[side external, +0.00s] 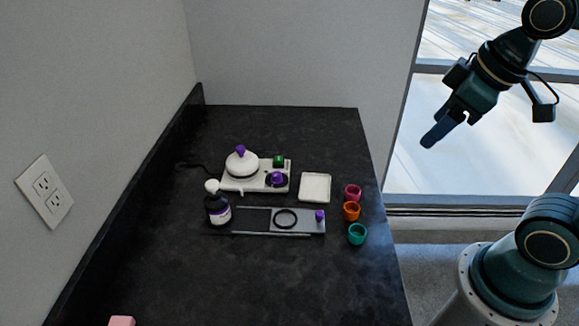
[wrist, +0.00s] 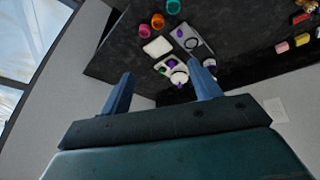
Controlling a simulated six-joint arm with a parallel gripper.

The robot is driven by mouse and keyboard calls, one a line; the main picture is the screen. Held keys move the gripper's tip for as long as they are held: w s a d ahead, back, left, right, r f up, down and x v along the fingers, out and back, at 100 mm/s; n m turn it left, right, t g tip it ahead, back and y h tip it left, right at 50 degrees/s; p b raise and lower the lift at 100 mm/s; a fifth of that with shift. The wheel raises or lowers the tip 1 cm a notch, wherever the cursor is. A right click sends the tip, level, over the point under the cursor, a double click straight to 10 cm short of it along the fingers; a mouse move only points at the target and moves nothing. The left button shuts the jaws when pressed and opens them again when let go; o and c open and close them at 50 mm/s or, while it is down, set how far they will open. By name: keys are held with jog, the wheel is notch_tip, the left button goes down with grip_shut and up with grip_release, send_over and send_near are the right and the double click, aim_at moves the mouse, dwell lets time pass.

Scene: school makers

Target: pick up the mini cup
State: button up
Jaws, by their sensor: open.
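Three mini cups stand in a row near the right edge of the dark counter: a magenta cup (side external: 353,192) at the back, an orange cup (side external: 351,211) in the middle and a teal cup (side external: 357,234) in front. In the wrist view the magenta cup (wrist: 144,30), orange cup (wrist: 158,20) and teal cup (wrist: 173,6) show near the top. My gripper (side external: 431,138) is raised off to the right, beyond the counter's edge and well apart from the cups. In the wrist view its two blue fingers (wrist: 166,82) are spread, with nothing held between them.
A white square dish (side external: 315,187) lies left of the cups. A pink block (side external: 121,321) is at the front. The counter's front is mostly bare.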

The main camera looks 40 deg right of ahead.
jog(key=w+d+f+n+g, duration=0.3)
jog(key=w+f+n, duration=0.4)
jog(key=w, duration=0.4)
jog(key=n+g, duration=0.2)
jog(key=n, duration=0.7)
send_over(354, 186)
jog(key=a, duration=0.2)
notch_tip(354, 186, down, 10)
jog(key=shift+s+d, duration=0.2)
jog(key=shift+s, duration=0.15)
jog(key=shift+f, duration=4.2)
jog(key=shift+f, duration=2.6)
jog(key=shift+s, duration=0.1)
jog(key=c, duration=1)
